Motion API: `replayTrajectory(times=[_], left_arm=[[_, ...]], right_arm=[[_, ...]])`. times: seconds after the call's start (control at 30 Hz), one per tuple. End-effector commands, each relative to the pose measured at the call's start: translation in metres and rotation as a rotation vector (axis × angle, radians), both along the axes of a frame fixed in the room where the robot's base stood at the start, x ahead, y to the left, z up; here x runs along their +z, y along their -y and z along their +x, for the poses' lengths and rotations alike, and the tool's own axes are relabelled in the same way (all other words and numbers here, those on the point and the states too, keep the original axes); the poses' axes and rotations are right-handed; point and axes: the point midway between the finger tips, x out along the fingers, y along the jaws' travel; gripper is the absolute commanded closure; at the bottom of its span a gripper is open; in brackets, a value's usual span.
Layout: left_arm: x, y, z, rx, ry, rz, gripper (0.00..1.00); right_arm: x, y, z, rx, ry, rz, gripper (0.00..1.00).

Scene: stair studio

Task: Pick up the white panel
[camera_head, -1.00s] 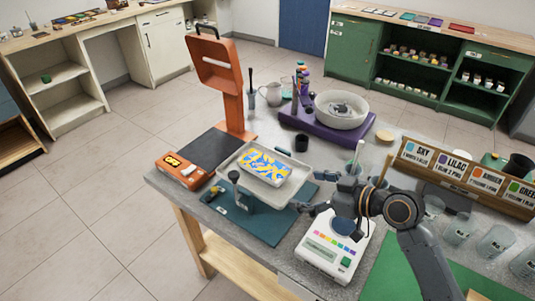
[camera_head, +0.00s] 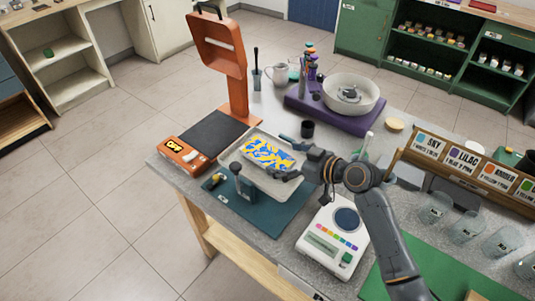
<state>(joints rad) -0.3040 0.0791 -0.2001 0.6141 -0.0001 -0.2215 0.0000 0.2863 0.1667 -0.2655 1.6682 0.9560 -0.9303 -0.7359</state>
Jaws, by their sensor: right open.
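A panel (camera_head: 264,152) with a blue and yellow pattern and white patches lies in a pale shallow tray (camera_head: 268,184) at the centre. I see no plain white panel, and this patterned one is the closest match. My right gripper (camera_head: 284,157) is open at the right end of the panel. One finger shows by the panel's far right corner and the other by its near right corner. I cannot tell whether the fingers touch it. My left gripper is not in view.
A teal mat (camera_head: 262,212) and a small dark-handled press (camera_head: 242,183) are by the tray's near side. An orange stand (camera_head: 232,75) rises behind it. A white scale (camera_head: 332,240) stands right of the mat. A dark cup (camera_head: 307,129) is beyond the gripper.

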Motion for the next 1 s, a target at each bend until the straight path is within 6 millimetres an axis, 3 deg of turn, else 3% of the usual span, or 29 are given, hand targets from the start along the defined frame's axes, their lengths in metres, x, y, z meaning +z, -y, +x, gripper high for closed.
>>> replayTrajectory(times=[0.17,0.4,0.63,0.9,0.93,1.0], left_arm=[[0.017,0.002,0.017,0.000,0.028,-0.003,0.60],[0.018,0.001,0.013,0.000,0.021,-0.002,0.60],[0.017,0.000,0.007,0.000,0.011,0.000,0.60],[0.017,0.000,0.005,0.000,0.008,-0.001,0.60],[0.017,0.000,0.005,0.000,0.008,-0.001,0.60],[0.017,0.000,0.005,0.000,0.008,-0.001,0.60]], right_arm=[[-0.004,-0.022,0.013,0.001,-0.005,0.004,0.06],[-0.015,-0.035,0.025,0.000,-0.002,0.001,0.06],[-0.016,-0.035,0.025,0.000,-0.001,-0.001,0.08],[-0.016,-0.035,0.025,0.001,-0.002,0.000,0.63],[-0.016,-0.035,0.025,0.001,-0.002,0.000,0.67],[-0.015,-0.035,0.025,0.000,-0.001,0.001,0.68]])
